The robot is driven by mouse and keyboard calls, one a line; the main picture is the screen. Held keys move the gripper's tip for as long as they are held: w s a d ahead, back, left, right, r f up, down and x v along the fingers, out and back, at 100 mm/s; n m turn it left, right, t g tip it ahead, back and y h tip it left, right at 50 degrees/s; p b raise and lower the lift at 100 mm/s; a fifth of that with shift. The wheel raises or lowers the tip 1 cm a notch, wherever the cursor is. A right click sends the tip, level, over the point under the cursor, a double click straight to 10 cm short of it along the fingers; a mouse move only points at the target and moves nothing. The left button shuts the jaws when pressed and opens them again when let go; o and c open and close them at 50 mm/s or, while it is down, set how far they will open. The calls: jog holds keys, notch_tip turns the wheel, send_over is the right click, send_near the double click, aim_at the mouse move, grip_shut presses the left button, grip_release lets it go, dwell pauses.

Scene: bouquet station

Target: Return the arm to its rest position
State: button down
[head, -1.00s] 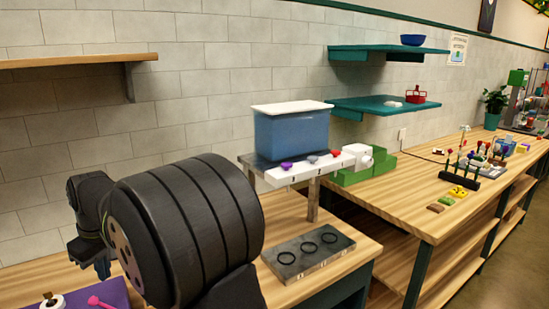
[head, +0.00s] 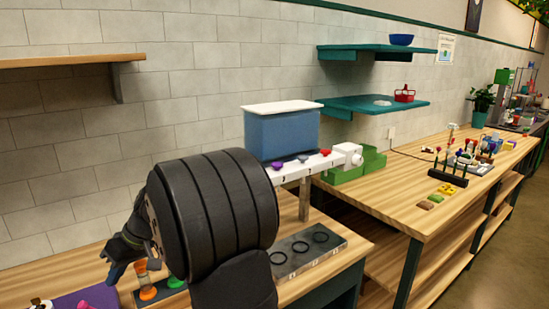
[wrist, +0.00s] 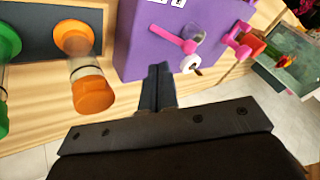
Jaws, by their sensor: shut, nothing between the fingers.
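My gripper (wrist: 158,84) is shut and empty in the wrist view, its fingers together close to a purple board (wrist: 150,40). In the head view my gripper (head: 115,268) is at the lower left, above the wooden bench, partly behind my large dark arm link. I cannot tell whether the fingertips touch the purple board.
The purple board carries a pink lever (wrist: 175,37) and a white knob (wrist: 190,64). An orange-capped clear tube (wrist: 88,80) and a green one (wrist: 6,65) stand to the left. A blue bin (head: 283,133) and a grey plate with black rings (head: 318,246) are to the right.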

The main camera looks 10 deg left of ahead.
jog(key=v, duration=0.9)
jog(key=shift+n+h, duration=0.5)
jog(key=shift+n, duration=0.2)
jog(key=shift+s+f, duration=0.2)
jog(key=shift+s, duration=0.45)
jog(key=shift+s+f, duration=0.25)
jog(key=shift+s, duration=0.45)
jog(key=shift+s+f, duration=0.2)
jog(key=shift+s, duration=0.45)
jog(key=c, duration=2.1)
grip_release()
